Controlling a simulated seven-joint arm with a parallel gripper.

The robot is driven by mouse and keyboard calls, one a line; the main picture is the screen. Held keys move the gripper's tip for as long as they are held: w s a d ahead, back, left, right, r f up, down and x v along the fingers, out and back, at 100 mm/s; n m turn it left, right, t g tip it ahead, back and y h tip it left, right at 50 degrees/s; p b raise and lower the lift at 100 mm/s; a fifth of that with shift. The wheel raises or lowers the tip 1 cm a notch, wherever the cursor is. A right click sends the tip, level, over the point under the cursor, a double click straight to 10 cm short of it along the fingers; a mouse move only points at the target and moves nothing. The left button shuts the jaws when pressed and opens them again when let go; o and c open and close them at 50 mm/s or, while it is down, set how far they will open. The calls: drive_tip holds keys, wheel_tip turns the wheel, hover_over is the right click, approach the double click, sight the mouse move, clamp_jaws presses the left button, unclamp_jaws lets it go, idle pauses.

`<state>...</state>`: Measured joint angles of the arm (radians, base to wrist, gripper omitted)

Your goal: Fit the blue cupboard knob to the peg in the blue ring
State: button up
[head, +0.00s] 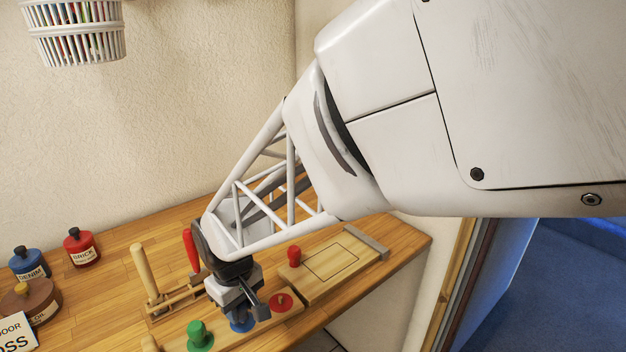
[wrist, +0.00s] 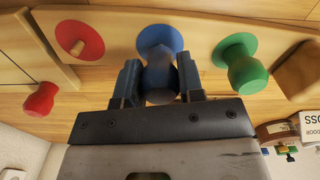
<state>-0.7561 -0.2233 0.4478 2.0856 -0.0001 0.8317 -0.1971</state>
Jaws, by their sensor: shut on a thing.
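The blue cupboard knob (wrist: 161,80) is between the two fingers of my gripper (wrist: 159,76) in the wrist view. My gripper is shut on it. The blue ring (wrist: 160,36) lies on the wooden strip just beyond the knob. In the head view the blue ring (head: 241,326) shows partly below my gripper (head: 246,304), and the knob is hidden there by the gripper. The peg in the blue ring is hidden, and I cannot tell whether the knob touches it.
A red ring with a bare peg (wrist: 80,40) lies on one side. A green knob (wrist: 246,74) stands at its green ring (wrist: 231,46) on the other. A loose red knob (head: 294,256) stands near a wooden panel (head: 335,262). Paint bottles (head: 82,247) stand at the left.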

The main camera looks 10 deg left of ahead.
drive_tip(key=shift+f, duration=0.7)
drive_tip(key=o, duration=1)
drive_tip(key=shift+r, duration=0.1)
drive_tip(key=shift+r, duration=3.8)
drive_tip(key=shift+d, duration=0.1)
